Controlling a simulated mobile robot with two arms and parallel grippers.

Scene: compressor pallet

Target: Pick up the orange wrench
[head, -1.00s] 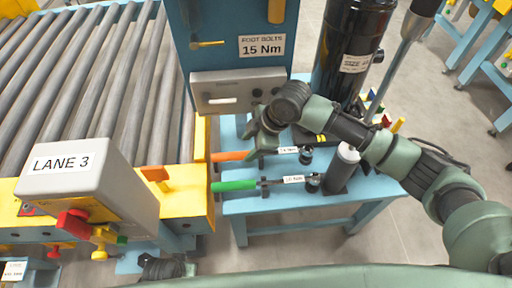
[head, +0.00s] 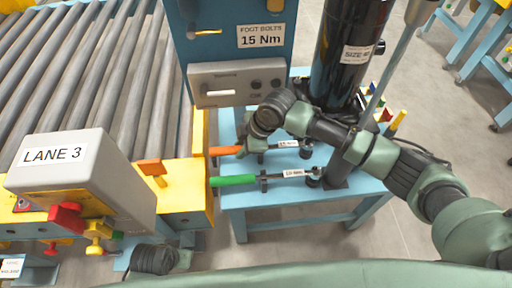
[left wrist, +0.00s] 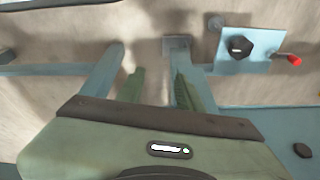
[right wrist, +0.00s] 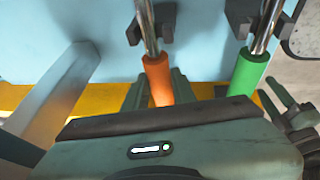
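The orange wrench lies on the blue table, its orange handle (head: 226,150) pointing left and its labelled metal shaft (head: 287,144) pointing right. My right gripper (head: 254,146) is over the inner end of this handle and hides part of it. In the right wrist view, the orange handle (right wrist: 158,80) lies between the two open fingers, with a gap showing on the left side. A green-handled wrench (head: 234,181) lies nearer, parallel to it. My left gripper (left wrist: 158,85) is open and empty, over the floor and a blue frame, away from the wrenches.
The blue panel (head: 240,14) with a grey box (head: 236,85) stands just behind the wrenches. A black cylinder (head: 350,50) stands behind right. The roller conveyor (head: 80,80) and grey LANE 3 box (head: 85,180) are at left. The blue table (head: 290,200) is clear in front.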

